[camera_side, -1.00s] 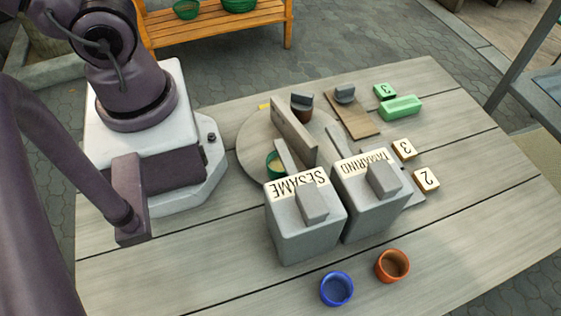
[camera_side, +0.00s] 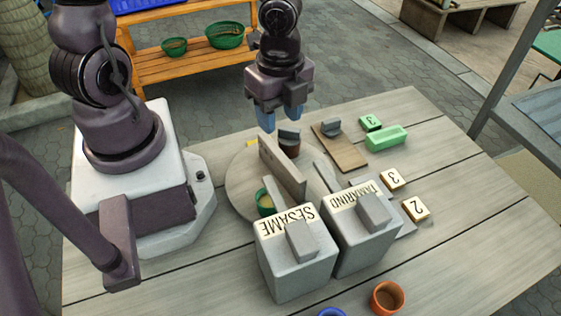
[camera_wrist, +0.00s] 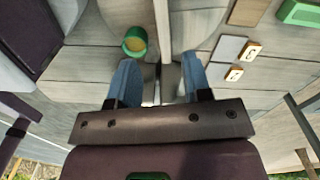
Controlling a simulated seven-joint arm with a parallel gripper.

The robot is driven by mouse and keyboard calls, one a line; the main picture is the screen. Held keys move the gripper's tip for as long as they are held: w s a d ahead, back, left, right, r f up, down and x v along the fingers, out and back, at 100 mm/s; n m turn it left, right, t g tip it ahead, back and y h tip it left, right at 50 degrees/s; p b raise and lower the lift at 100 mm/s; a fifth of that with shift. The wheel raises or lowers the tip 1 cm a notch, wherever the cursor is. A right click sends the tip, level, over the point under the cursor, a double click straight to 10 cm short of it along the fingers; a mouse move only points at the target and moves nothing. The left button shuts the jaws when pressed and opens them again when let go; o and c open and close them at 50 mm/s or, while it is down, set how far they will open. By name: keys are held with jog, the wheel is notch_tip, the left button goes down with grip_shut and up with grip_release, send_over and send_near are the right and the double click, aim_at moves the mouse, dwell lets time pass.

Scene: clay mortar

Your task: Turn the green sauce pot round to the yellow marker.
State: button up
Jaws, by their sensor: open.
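The green sauce pot (camera_side: 265,203) stands near the front of a round grey turntable (camera_side: 236,182), partly hidden by a grey bar and the SESAME box. In the wrist view the green pot (camera_wrist: 135,41) lies beyond the left fingertip. An upright grey board (camera_side: 283,168) crosses the turntable. A brown pot (camera_side: 291,150) with a grey piece on it stands behind the board. The yellow marker (camera_side: 251,143) shows at the turntable's back edge. My gripper (camera_side: 281,118) is open and empty above the turntable's back side; its blue fingers also show in the wrist view (camera_wrist: 161,78).
SESAME (camera_side: 293,270) and TAMARIND (camera_side: 352,252) boxes stand close in front of the turntable. To the right are a brown board (camera_side: 341,150), a green block (camera_side: 386,138) and numbered blocks (camera_side: 416,208). An orange cup (camera_side: 387,297) stands at the front. The table's right front is clear.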

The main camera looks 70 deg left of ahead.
aim_at(281, 155)
jog(key=shift+w+f+m, duration=0.1)
jog(key=shift+f+m, duration=0.05)
jog(key=shift+m, duration=0.25)
notch_tip(281, 155, down, 13)
jog(key=shift+r, duration=0.2)
dwell(0.4)
grip_shut()
